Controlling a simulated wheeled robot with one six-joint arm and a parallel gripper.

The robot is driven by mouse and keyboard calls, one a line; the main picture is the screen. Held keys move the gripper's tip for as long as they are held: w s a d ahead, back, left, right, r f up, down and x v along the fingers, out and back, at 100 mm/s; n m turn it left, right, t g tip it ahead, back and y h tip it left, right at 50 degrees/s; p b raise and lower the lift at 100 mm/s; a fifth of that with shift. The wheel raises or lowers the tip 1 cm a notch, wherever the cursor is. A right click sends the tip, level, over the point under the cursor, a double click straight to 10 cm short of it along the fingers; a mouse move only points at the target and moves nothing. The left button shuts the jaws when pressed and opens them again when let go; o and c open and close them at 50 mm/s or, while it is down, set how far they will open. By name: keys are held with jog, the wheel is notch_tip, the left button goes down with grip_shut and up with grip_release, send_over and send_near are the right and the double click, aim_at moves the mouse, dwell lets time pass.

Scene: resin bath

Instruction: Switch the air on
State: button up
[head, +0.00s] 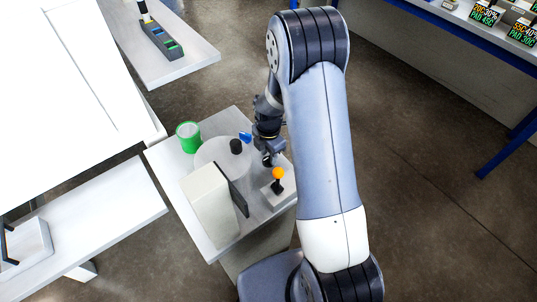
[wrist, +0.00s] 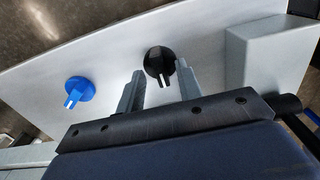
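In the wrist view a black knob (wrist: 159,62) with a pale pointer mark stands on a light grey surface (wrist: 215,50). A blue knob (wrist: 80,90), also with a pale mark, is to its left. My gripper (wrist: 160,72) is open, with one finger on either side of the black knob; I cannot tell whether they touch it. In the head view my gripper (head: 268,158) is low over the right side of a small table (head: 165,157), near an orange ball on a stick (head: 278,174). A blue part (head: 245,136) shows left of the gripper. No label shows which control is the air.
On the table are a green cup (head: 188,137), a round grey lid (head: 215,155) with a black knob (head: 236,146), and a beige box (head: 208,204) with a dark panel (head: 232,190). A grey block (wrist: 268,50) stands right of the fingers in the wrist view.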

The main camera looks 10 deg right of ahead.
jog(key=shift+f, duration=0.7)
jog(key=shift+c, duration=0.2)
grip_shut()
